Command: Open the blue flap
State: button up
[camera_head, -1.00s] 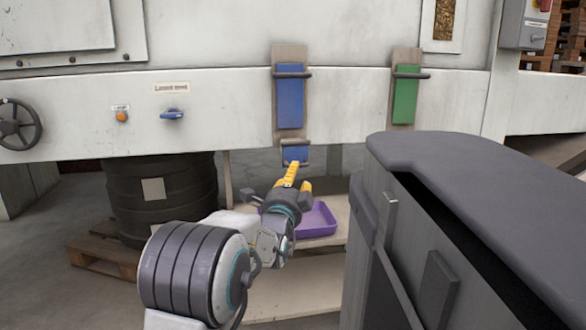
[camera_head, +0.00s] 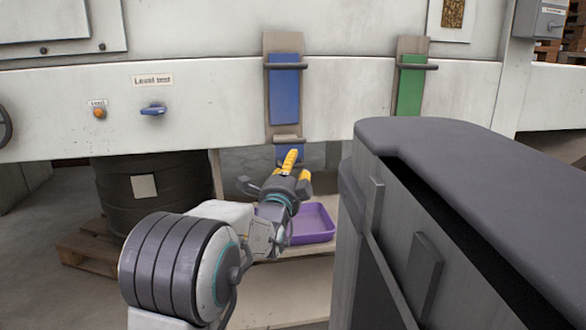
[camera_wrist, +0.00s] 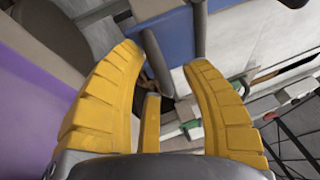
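The blue flap (camera_head: 285,95) is a tall blue strip on a beige board on the white machine front. A dark bar crosses its top, and another bar (camera_head: 288,139) crosses the board below it. A smaller blue part (camera_head: 283,153) shows under the lower bar, partly hidden by my yellow fingers. My gripper (camera_head: 296,166) is just below that bar in the head view. In the wrist view, my gripper (camera_wrist: 164,62) has its yellow fingers apart with nothing between them. A blue surface (camera_wrist: 168,35) and grey bars lie just beyond the tips. I cannot tell whether they touch.
A green strip (camera_head: 410,92) with its own bar is to the right. A purple tray (camera_head: 312,222) sits below on a ledge. A large grey bin-like body (camera_head: 440,150) fills the right front. A dark barrel (camera_head: 140,200) stands left under the machine. A blue handle (camera_head: 153,109) is on the front.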

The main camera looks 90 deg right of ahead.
grip_shut()
jog(key=shift+r+p, duration=0.2)
jog(key=shift+p, duration=0.2)
